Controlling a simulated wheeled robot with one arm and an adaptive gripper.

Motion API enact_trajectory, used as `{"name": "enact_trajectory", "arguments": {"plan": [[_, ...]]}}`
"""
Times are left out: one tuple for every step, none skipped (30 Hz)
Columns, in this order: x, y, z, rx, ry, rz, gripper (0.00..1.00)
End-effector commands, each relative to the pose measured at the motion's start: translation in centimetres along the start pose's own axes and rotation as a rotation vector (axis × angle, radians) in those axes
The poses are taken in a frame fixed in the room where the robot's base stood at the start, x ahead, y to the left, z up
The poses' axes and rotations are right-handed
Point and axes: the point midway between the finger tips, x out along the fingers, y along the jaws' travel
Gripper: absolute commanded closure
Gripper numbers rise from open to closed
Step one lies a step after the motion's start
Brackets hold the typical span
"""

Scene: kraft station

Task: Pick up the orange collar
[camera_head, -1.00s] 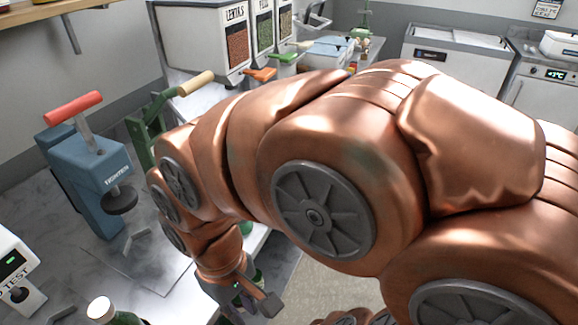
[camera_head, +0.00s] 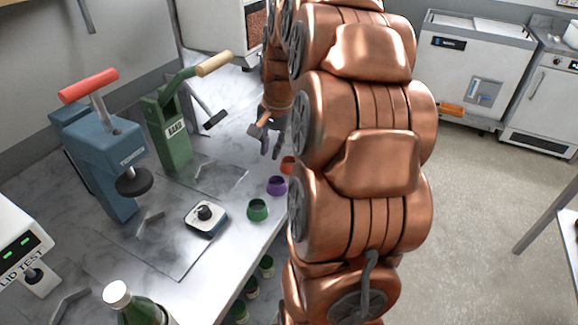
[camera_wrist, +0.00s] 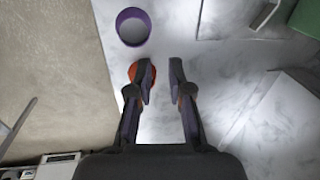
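The orange collar (camera_head: 287,164) stands on the marble counter near its edge, partly hidden by my arm. In the wrist view the orange collar (camera_wrist: 133,72) is partly covered by the left finger. My gripper (camera_head: 268,138) points down above the counter, just beyond the collar. Its fingers are apart and empty in the wrist view (camera_wrist: 160,68), with bare counter between them. How high the fingertips are above the collar I cannot tell.
A purple collar (camera_head: 277,186) and a green collar (camera_head: 257,209) stand along the same edge. The purple collar also shows in the wrist view (camera_wrist: 133,27). A green press (camera_head: 170,125), a blue press (camera_head: 95,160) and a small dial device (camera_head: 205,218) stand to the left.

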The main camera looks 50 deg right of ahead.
Motion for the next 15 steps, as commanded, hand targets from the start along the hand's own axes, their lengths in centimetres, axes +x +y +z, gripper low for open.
{"name": "enact_trajectory", "arguments": {"plan": [[0.2, 0.6, -2.1, 0.059, 0.01, -0.009, 0.81], [0.3, 0.8, -3.0, 0.09, 0.015, -0.014, 0.81], [0.3, 1.2, -4.0, 0.122, 0.021, -0.02, 0.81], [0.2, 1.4, -4.7, 0.145, 0.026, -0.024, 0.81], [0.2, 1.6, -5.3, 0.164, 0.031, -0.028, 0.81], [0.2, 1.8, -6.0, 0.184, 0.036, -0.033, 0.81], [0.1, 1.9, -6.4, 0.196, 0.039, -0.035, 0.81], [0.2, 2.1, -6.7, 0.206, 0.041, -0.037, 0.81], [0.3, 2.1, -6.9, 0.215, 0.042, -0.038, 0.81], [0.4, 2.2, -7.1, 0.219, 0.042, -0.039, 0.81], [0.6, 2.2, -7.1, 0.221, 0.042, -0.039, 0.81], [0.9, 2.2, -7.2, 0.222, 0.041, -0.038, 0.81], [1.2, 2.2, -7.1, 0.222, 0.04, -0.037, 0.81], [1.6, 2.2, -7.1, 0.221, 0.038, -0.036, 0.81], [2.0, 2.2, -7.0, 0.221, 0.036, -0.035, 0.81]]}}
